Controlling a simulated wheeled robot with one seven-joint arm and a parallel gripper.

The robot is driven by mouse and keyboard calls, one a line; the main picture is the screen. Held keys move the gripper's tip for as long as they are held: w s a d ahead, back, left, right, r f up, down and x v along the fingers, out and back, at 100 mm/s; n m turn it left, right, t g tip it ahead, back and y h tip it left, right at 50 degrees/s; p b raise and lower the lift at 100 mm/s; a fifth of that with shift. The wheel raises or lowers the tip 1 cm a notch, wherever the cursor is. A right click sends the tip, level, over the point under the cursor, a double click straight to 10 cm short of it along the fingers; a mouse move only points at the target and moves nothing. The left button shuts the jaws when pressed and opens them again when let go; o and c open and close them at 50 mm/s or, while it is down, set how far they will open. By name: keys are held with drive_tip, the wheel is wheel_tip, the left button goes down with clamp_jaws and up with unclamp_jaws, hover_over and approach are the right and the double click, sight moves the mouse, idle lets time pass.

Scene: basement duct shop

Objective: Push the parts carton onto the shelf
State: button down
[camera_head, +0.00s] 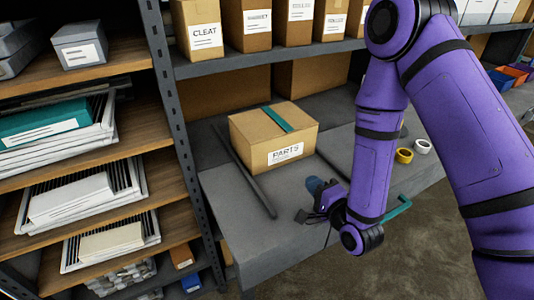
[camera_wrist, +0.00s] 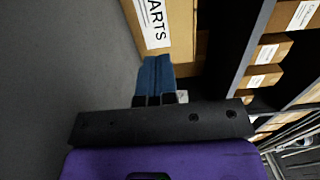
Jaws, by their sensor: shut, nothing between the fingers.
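The parts carton (camera_head: 256,133) is a brown box with a teal tape strip on top and a white PARTS label on its front. It sits upright on a grey surface (camera_head: 262,220), in front of the shelf rack's lower bay. In the wrist view the carton (camera_wrist: 180,15) is at top centre, partly cut off. My gripper (camera_head: 315,185) is in front of the carton, low and to its right, with blue fingers. The wrist view shows the fingers (camera_wrist: 156,74) shut and empty, pointing at the labelled face. I cannot tell whether they touch it.
A dark bar (camera_head: 247,174) lies left of the carton. Yellow (camera_head: 404,155) and white (camera_head: 422,146) tape rolls lie to the right. An upper shelf (camera_head: 245,61) holds several labelled boxes. A wooden rack (camera_head: 85,165) stands at left. Brown boxes (camera_head: 307,76) stand behind the carton.

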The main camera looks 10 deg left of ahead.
sight(281, 151)
drive_tip(key=shift+a, duration=0.1)
drive_tip(key=shift+w+a+r, duration=0.1)
drive_tip(key=shift+w+a, duration=0.1)
drive_tip(key=shift+w, duration=0.05)
drive_tip(key=x, duration=1.3)
drive_tip(key=shift+a, duration=0.1)
drive_tip(key=shift+w, duration=0.1)
drive_tip(key=x, duration=1.3)
